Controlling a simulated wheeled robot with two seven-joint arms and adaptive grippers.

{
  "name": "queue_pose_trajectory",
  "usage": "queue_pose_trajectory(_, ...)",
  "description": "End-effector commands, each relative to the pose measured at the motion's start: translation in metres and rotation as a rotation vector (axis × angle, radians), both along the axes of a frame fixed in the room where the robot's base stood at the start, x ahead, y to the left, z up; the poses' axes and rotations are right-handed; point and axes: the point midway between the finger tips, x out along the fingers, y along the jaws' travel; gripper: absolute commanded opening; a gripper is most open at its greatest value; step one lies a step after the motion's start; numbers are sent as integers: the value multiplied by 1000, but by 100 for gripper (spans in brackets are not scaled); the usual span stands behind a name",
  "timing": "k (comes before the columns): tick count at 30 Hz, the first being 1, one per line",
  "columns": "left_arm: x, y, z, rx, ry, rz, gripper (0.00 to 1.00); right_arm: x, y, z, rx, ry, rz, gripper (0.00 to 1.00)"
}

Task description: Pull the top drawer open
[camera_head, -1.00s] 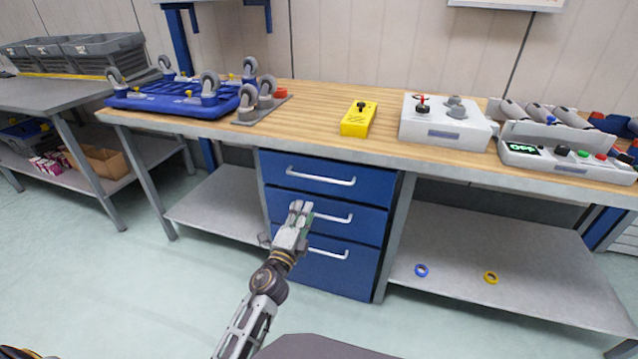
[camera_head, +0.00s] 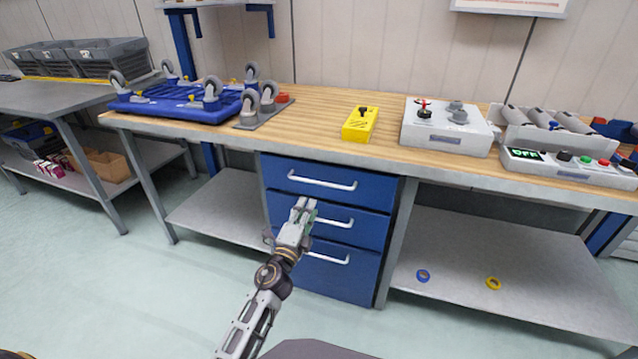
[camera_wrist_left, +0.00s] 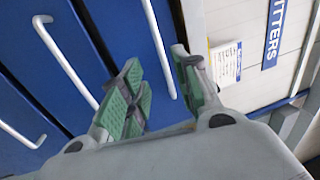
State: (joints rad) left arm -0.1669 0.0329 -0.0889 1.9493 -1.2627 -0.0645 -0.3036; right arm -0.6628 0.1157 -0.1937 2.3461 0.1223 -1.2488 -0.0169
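The blue top drawer (camera_head: 285,170) sits under the bench top and appears shut. Its pale bar handle (camera_head: 322,183) runs across its front. My left gripper (camera_head: 304,207) is open, in front of the middle drawer (camera_head: 352,228) and just below the top handle in the head view. In the left wrist view, the green-padded fingers of my left gripper (camera_wrist_left: 162,88) stand apart, with the end of the nearest handle (camera_wrist_left: 159,48) showing between them. I cannot tell whether they touch it. My right gripper is not in view.
The bottom drawer (camera_head: 335,278) has its own handle. The bench top (camera_head: 310,115) holds a blue wheeled frame (camera_head: 180,102), a yellow box (camera_head: 360,125) and control boxes. Lower shelves flank the drawers. A label ending in "UTTERS" (camera_wrist_left: 276,30) shows in the wrist view.

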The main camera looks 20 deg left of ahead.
Motion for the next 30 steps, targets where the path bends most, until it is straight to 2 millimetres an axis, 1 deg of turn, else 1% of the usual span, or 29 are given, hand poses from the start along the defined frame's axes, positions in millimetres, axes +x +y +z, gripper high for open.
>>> queue_pose_trajectory(12,33,-1,7,1,-1,-1,31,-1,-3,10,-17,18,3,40)
queue_pose_trajectory(30,78,-3,15,1,0,-1,31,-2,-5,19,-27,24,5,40)
